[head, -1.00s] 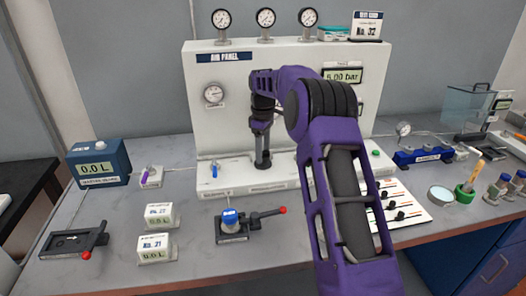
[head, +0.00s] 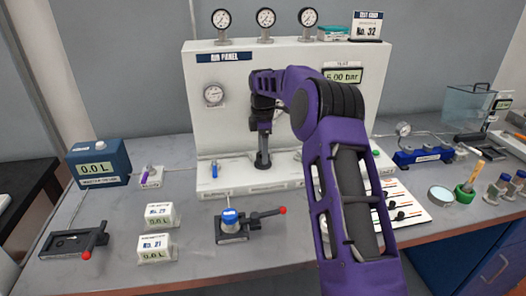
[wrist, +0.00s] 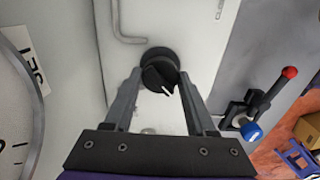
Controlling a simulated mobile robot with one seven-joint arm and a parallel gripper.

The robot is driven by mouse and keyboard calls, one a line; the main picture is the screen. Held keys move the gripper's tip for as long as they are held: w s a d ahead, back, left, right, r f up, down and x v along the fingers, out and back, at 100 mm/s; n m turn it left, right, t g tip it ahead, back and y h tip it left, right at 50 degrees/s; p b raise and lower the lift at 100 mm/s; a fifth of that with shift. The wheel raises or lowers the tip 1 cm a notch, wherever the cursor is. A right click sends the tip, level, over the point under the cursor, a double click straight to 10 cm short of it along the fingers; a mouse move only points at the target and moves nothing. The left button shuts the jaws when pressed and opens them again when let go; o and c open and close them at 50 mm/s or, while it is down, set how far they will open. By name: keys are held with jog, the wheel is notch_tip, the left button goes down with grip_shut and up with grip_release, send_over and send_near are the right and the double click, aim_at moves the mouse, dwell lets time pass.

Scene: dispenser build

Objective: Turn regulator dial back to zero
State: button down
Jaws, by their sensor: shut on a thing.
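The black regulator dial (wrist: 160,72) is on the white panel base, in the middle of the wrist view. Its white pointer mark faces down and slightly right in that picture. My gripper (wrist: 158,80) is shut on the dial, with one finger on each side. In the head view my gripper (head: 263,160) reaches down to the base of the air panel (head: 230,120), and the dial is mostly hidden by it. The green display (head: 343,75) shows a value in bar; its first digit is hard to read, followed by .00.
A round gauge (head: 214,95) is on the panel's left face, and a blue lever (head: 214,170) stands left of my gripper. A red-tipped clamp (head: 250,222) with a blue-capped bottle is in front. White boxes (head: 160,214) stand front left.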

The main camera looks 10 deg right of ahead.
dwell(0.4)
jog(key=shift+c, duration=1.1)
grip_release()
jog(key=shift+r, duration=0.1)
notch_tip(320, 180, up, 17)
jog(key=shift+a+r, duration=0.1)
jog(key=shift+r, duration=0.05)
